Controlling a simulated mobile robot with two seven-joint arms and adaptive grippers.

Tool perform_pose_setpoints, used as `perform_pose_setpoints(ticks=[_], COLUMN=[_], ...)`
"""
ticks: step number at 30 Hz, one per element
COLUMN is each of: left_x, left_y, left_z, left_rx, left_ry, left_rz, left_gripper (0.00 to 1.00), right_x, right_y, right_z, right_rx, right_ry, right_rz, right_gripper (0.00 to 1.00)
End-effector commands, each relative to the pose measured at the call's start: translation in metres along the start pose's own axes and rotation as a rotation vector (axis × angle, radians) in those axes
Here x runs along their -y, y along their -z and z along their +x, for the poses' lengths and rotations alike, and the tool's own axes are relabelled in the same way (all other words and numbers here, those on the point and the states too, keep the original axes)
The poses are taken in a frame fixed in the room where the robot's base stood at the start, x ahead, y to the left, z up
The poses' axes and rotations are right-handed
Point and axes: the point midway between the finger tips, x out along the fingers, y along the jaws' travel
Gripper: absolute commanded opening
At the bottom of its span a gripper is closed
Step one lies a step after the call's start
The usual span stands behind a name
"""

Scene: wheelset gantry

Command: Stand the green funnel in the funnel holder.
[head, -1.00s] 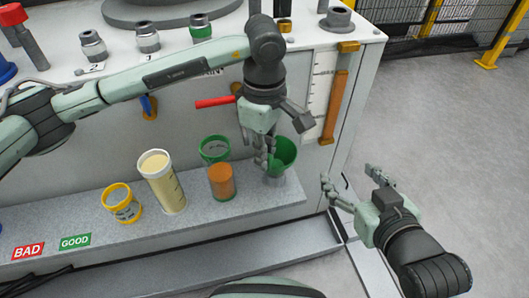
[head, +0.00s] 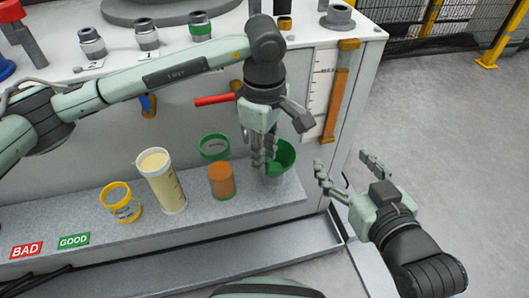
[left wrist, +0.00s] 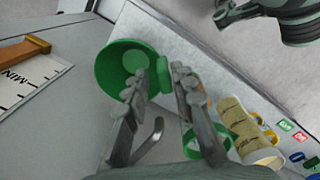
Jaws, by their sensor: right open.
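The green funnel (head: 284,155) is upright at the right end of the grey ledge, wide mouth up. Its bowl also shows in the left wrist view (left wrist: 112,72). My left gripper (head: 264,163) reaches down at the funnel's left side. In the left wrist view its fingertips (left wrist: 162,78) close on a green part at the funnel's edge. The funnel's lower end is partly hidden. A green ring (head: 213,140) stands behind the orange jar; I cannot tell whether it is the funnel holder. My right gripper (head: 345,170) is open and empty, off the ledge's right end.
On the ledge (head: 240,207) stand an orange jar (head: 222,182), a tall cream-filled cylinder (head: 165,185) and a yellow-rimmed cup (head: 121,203). BAD (head: 26,251) and GOOD (head: 74,240) labels lie left. A red handle (head: 214,102) juts from the wall. Floor at right is clear.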

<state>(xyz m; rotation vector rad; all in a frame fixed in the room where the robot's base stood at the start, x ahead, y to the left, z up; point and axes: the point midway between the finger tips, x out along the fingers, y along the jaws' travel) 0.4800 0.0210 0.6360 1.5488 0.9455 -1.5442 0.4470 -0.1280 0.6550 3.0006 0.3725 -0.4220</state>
Motion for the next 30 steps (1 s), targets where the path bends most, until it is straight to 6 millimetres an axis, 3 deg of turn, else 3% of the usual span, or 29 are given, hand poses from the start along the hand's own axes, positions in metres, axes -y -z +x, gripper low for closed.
perform_pose_setpoints(ticks=[10, 14, 24, 30], left_x=[0.000, -0.001, -0.001, -0.001], left_y=[0.000, 0.000, 0.000, 0.000], left_z=[-0.001, -0.011, -0.080, -0.110], left_rx=[0.000, -0.001, -0.002, -0.001], left_ry=[0.000, -0.003, -0.004, -0.002], left_rz=[0.000, 0.000, 0.001, 0.000], left_gripper=[0.35, 0.35, 0.35, 0.35], right_x=[-0.001, -0.001, -0.001, -0.001], right_y=[-0.001, -0.001, -0.001, -0.001], right_z=[0.001, 0.001, 0.000, 0.000], right_rx=[0.003, 0.003, 0.002, 0.002], right_ry=[-0.002, -0.002, -0.001, -0.001], right_rz=[-0.001, -0.001, -0.001, -0.001], right_gripper=[0.70, 0.70, 0.70, 0.70])
